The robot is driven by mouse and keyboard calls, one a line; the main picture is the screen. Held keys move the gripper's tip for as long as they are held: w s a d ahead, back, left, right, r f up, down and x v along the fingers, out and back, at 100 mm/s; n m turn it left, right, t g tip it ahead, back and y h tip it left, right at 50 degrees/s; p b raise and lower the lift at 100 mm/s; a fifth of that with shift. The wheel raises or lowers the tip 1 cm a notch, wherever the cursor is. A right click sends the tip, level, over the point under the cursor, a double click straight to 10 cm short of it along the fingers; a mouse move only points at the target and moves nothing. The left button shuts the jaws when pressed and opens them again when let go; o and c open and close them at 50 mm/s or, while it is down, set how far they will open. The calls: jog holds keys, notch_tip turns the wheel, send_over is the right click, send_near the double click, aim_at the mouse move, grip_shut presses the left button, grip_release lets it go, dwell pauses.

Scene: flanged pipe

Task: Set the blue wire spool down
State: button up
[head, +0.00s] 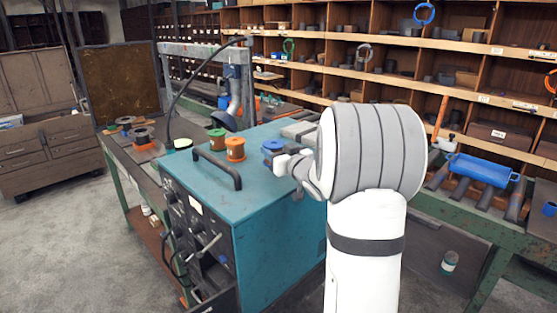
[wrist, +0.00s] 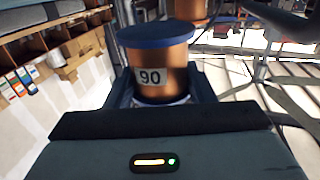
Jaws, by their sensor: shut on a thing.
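The blue wire spool (head: 272,146) has blue flanges. In the wrist view the blue wire spool (wrist: 160,62) shows copper-coloured wire and a white label reading 90. My gripper (head: 284,160) is shut on it near the right part of the teal machine's top (head: 262,183). The gripper also shows in the wrist view (wrist: 161,92), with the spool upright between its dark fingers. The spool's lower end is partly hidden, so I cannot tell whether it touches the top. A green spool (head: 217,139) and an orange spool (head: 235,149) stand to its left.
A black handle (head: 218,168) rises from the machine's top, left of my gripper. A workbench (head: 135,155) with more spools stands at left. Wooden shelving (head: 390,45) fills the back. A blue tray (head: 482,169) is on the right bench.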

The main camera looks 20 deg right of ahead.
notch_tip(320, 180, down, 3)
jog(key=shift+f, duration=0.15)
jog(key=shift+f, duration=0.15)
jog(key=o, duration=1.5)
jog(key=shift+o, duration=0.2)
